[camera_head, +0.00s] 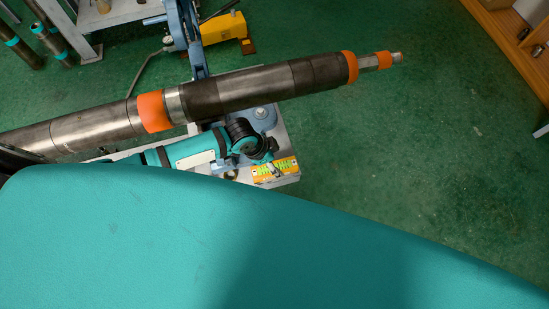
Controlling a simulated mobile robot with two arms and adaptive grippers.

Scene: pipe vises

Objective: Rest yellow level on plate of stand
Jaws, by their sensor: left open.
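The yellow level (287,165), with green marks, lies at the near right corner of the grey plate of the stand (291,179). It appears to lie flat, but I cannot see from above whether it fully touches. My left gripper (272,166) is open, with its fingers right at the level's upper edge and partly over it. I cannot tell whether a finger touches it. The left arm comes in from the left, beneath the long pipe. My right gripper is out of view.
A long dark pipe (265,88) with orange bands crosses above the plate and my left arm. A blue vise part (183,25) and a yellow tool (223,28) are behind. A wooden shelf (512,45) is at the top right. Green floor on the right is clear.

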